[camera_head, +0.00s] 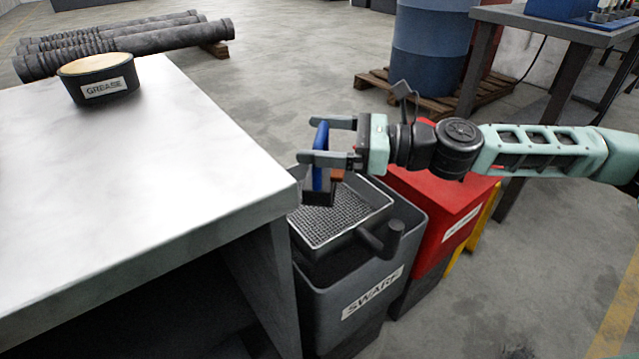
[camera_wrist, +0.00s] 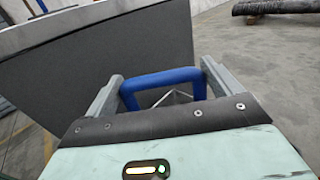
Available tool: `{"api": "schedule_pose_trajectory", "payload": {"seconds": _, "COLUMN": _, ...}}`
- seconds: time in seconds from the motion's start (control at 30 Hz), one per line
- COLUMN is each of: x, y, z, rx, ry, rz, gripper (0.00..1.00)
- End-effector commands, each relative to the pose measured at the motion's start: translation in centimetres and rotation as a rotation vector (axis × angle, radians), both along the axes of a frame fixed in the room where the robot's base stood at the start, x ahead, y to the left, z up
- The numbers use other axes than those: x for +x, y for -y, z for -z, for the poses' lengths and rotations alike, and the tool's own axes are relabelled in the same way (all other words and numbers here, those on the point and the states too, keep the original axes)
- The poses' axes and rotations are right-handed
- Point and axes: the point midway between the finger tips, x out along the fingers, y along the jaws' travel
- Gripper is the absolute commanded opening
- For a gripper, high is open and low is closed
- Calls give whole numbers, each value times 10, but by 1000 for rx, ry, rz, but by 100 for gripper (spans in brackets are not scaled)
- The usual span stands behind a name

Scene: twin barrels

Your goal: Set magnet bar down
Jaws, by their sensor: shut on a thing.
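My gripper (camera_head: 312,140) is shut on the blue handle of the magnet bar (camera_head: 320,165), which also shows between the fingers in the wrist view (camera_wrist: 165,78). The bar hangs upright beside the table's right corner, over the mesh tray of the bin marked SWARF (camera_head: 372,300). A dark lower part and a reddish-brown piece show below the fingers. Whether the bar touches the tray cannot be told. In the wrist view only the handle shows clearly; the rest is hidden behind my gripper.
The pale table (camera_head: 150,190) has a wide bare top, with a tub marked GREASE (camera_head: 105,92) at its far left. A red bin (camera_head: 440,205) stands right of the swarf bin. The mesh tray (camera_head: 345,215) has a dark handle at its right. A blue barrel (camera_head: 430,50) stands behind.

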Motion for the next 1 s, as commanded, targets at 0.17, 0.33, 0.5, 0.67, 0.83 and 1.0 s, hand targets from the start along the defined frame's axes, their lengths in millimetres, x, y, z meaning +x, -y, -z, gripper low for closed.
{"api": "schedule_pose_trajectory", "payload": {"seconds": 0.17, "x": 0, "y": 0, "z": 17, "rx": 1, "ry": 1, "rz": 1, "gripper": 29}}
{"api": "schedule_pose_trajectory", "payload": {"seconds": 0.33, "x": 0, "y": 0, "z": 46, "rx": 2, "ry": 0, "rz": 1, "gripper": 29}}
{"api": "schedule_pose_trajectory", "payload": {"seconds": 0.5, "x": 0, "y": 0, "z": 58, "rx": 0, "ry": 3, "rz": 0, "gripper": 29}}
{"api": "schedule_pose_trajectory", "payload": {"seconds": 0.67, "x": 0, "y": 0, "z": 57, "rx": 0, "ry": 3, "rz": 1, "gripper": 29}}
{"api": "schedule_pose_trajectory", "payload": {"seconds": 0.83, "x": 0, "y": 0, "z": 58, "rx": 1, "ry": 2, "rz": 1, "gripper": 29}}
{"api": "schedule_pose_trajectory", "payload": {"seconds": 1.0, "x": 0, "y": 0, "z": 59, "rx": 0, "ry": 1, "rz": 0, "gripper": 100}}
